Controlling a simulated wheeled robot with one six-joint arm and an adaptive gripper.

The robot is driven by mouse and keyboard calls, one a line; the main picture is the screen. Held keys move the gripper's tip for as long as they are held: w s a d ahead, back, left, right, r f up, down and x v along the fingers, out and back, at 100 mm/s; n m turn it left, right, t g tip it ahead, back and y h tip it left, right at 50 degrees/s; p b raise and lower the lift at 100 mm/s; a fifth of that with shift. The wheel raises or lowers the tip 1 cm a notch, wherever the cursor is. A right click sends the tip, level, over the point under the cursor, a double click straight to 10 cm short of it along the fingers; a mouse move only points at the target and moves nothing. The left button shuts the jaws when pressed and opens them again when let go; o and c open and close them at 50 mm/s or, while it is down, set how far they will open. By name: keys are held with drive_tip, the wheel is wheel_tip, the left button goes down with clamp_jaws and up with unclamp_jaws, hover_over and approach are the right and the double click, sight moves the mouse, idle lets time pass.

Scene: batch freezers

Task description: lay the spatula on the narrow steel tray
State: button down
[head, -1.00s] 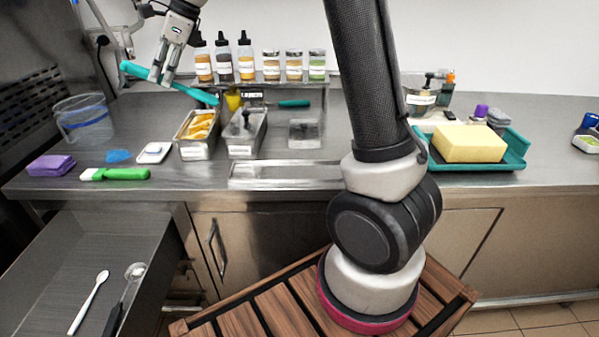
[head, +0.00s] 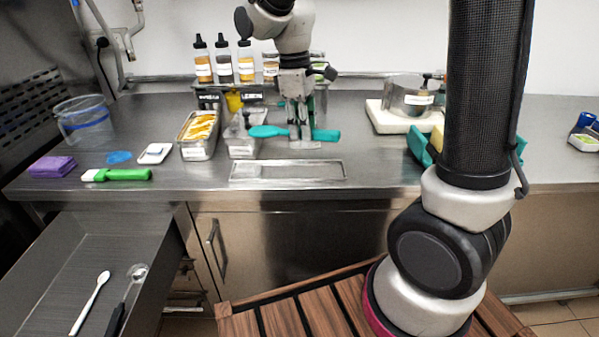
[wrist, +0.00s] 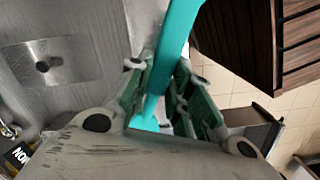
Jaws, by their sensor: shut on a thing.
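The teal spatula (head: 268,131) is held level across my gripper (head: 301,136), its flat end to the left and its other end to the right. In the wrist view the spatula (wrist: 179,34) runs between the two green-padded fingers of my gripper (wrist: 168,92), which are shut on it. The narrow steel tray (head: 300,171) is a long, shallow, empty tray near the front of the counter. In the head view my gripper and the spatula appear above and behind this tray; the exact height is unclear. The wrist view does not clearly show the tray.
Steel containers, one with yellow food (head: 199,130), stand left of my gripper. Sauce bottles (head: 223,62) stand behind. A white board with a steel pot (head: 408,97) is at right, beside a partly hidden teal tray (head: 419,146). A green-handled brush (head: 122,175) lies at left.

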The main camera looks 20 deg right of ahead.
sight(303, 171)
drive_tip(key=shift+d+n, duration=0.25)
drive_tip(key=shift+n, duration=0.65)
drive_tip(key=shift+w+n+t+y, duration=0.1)
drive_tip(key=shift+n+t+y, duration=0.4)
drive_tip(key=shift+n, duration=0.7)
wheel_tip(303, 171, down, 10)
drive_tip(key=c, duration=1.3)
unclamp_jaws()
